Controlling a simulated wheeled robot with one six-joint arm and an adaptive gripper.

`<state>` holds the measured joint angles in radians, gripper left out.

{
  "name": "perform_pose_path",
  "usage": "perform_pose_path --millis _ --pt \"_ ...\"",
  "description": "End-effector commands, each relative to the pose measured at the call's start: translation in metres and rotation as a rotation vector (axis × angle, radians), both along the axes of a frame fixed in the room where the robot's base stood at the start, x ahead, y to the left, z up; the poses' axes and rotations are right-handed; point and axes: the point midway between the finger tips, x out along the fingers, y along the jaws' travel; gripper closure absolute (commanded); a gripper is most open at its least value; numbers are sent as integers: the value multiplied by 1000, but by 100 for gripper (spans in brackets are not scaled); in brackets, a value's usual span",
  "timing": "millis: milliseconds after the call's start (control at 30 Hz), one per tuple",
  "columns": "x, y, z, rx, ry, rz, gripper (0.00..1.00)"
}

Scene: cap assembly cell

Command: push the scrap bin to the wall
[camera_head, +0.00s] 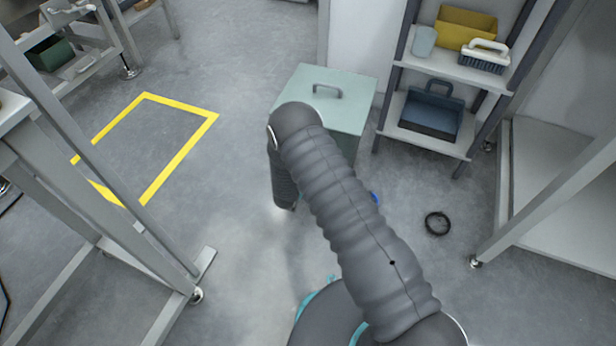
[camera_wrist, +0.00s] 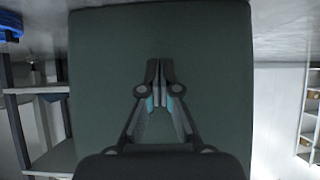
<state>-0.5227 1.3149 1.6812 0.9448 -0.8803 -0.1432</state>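The scrap bin (camera_head: 346,90), a pale green box with a grey handle on its lid, stands on the floor near the white wall (camera_head: 352,40). My arm hides much of its front, and I cannot tell whether its back touches the wall. In the wrist view, the bin's dark green side (camera_wrist: 100,70) fills the middle. My gripper (camera_wrist: 159,66) is in front of that side with its fingertips together and nothing between them. I cannot tell whether the fingertips touch the bin. The gripper is hidden in the head view.
A shelf rack (camera_head: 425,143) with bins and a brush stands right of the scrap bin. A black ring (camera_head: 437,223) and a small blue item (camera_head: 374,198) lie on the floor. An empty yellow-outlined square (camera_head: 148,150) is at left, beside a grey bench frame (camera_head: 95,195).

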Motion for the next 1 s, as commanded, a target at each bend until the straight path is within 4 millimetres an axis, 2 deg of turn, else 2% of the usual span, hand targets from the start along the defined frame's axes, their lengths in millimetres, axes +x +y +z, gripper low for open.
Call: perform_pose_path --millis 1000 --pt "53 -18 -1 2 -3 -2 100"
